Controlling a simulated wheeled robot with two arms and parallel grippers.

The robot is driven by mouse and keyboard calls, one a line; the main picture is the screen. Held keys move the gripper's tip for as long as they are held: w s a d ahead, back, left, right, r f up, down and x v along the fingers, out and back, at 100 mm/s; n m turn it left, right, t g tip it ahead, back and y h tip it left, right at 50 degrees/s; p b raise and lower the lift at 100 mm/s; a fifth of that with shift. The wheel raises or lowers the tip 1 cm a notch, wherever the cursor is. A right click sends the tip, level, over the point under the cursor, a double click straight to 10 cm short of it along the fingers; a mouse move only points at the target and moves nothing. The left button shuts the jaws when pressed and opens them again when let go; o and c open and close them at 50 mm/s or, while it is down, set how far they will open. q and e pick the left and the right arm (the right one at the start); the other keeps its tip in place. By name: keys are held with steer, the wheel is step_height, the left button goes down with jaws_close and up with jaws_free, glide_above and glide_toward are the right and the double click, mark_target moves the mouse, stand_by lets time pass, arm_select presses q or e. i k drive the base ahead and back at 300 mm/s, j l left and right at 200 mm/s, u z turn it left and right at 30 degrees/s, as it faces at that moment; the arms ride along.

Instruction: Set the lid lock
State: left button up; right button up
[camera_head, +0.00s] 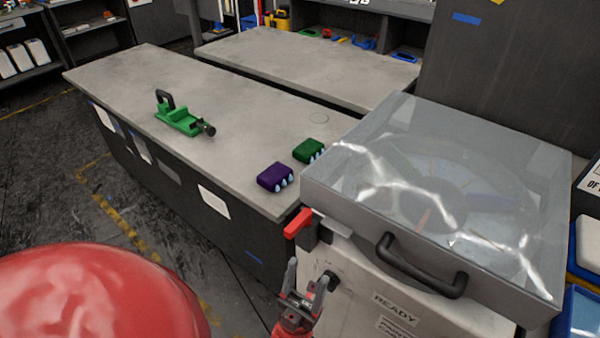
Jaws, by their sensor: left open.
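A white machine (347,293) with a "READY" label stands at the right. Its clear grey-framed lid (440,180) is down, with a black handle (420,268) on its front. A round part with pale blue sectors shows through the lid. The lid lock looks to be the red lever (298,224) on a black mount at the machine's left front corner, just under the lid's edge. My left gripper (311,272) is open and empty, below the red lever near the machine's front. It looks apart from the lever. My right gripper is not in view.
A grey workbench (235,105) stands behind, with a green clamp-like tool (178,120), a purple block (275,177) and a green block (308,151). A second bench (300,65) is farther back. Blue bins (578,312) stand at the right edge. Dark floor is open at the left.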

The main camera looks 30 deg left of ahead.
mark_target(305, 219)
steer(key=u, duration=0.9)
